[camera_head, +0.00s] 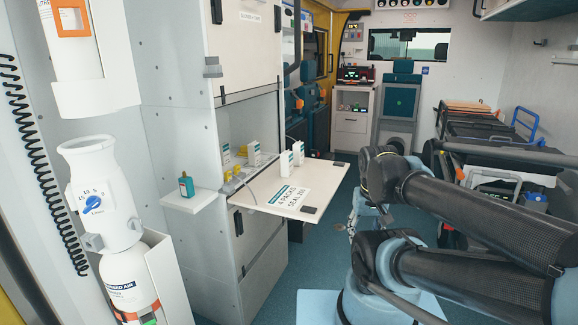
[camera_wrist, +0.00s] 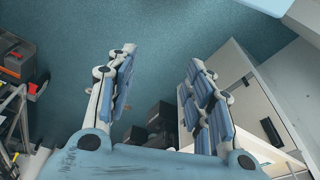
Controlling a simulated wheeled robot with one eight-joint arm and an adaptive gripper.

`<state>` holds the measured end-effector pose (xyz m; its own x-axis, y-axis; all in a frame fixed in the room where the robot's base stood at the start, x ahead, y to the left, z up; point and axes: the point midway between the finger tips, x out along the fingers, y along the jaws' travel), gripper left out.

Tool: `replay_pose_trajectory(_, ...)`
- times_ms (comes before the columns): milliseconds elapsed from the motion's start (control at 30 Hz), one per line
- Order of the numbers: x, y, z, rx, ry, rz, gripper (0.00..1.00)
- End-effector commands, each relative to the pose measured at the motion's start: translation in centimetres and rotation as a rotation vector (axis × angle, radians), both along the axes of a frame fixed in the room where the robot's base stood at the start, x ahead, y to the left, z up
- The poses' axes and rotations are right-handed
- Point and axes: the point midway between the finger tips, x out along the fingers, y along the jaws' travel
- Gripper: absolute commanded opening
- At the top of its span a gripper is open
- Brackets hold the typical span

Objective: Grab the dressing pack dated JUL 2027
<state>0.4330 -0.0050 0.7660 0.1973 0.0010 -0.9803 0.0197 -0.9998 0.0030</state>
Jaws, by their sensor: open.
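Several small white packs with teal markings stand in and in front of the open cabinet in the head view. Two packs, one at the front (camera_head: 286,163) and one behind it (camera_head: 298,153), stand upright on the fold-down flap (camera_head: 318,179). Another pack (camera_head: 254,153) and a further one (camera_head: 226,155) stand deeper inside. The dates on them are too small to read, so I cannot tell which is JUL 2027. My gripper (camera_wrist: 160,56) is open and empty in the wrist view, over the floor and apart from the packs.
A teal bottle (camera_head: 186,184) stands on a small side shelf at left. A stretcher (camera_head: 490,140) is at right.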

Motion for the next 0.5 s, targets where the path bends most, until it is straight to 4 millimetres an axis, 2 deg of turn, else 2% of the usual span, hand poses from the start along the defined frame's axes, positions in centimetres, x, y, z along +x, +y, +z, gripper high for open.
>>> replay_pose_trajectory(67,0.3,0.1,0.4,-0.002,-0.001,-0.004,0.57)
replay_pose_trajectory(167,1.8,0.5,2.1,-0.009,-0.004,-0.024,0.57)
replay_pose_trajectory(267,4.0,1.3,4.5,-0.019,-0.010,-0.052,0.57)
replay_pose_trajectory(500,10.7,3.7,10.2,-0.042,-0.034,-0.125,0.57)
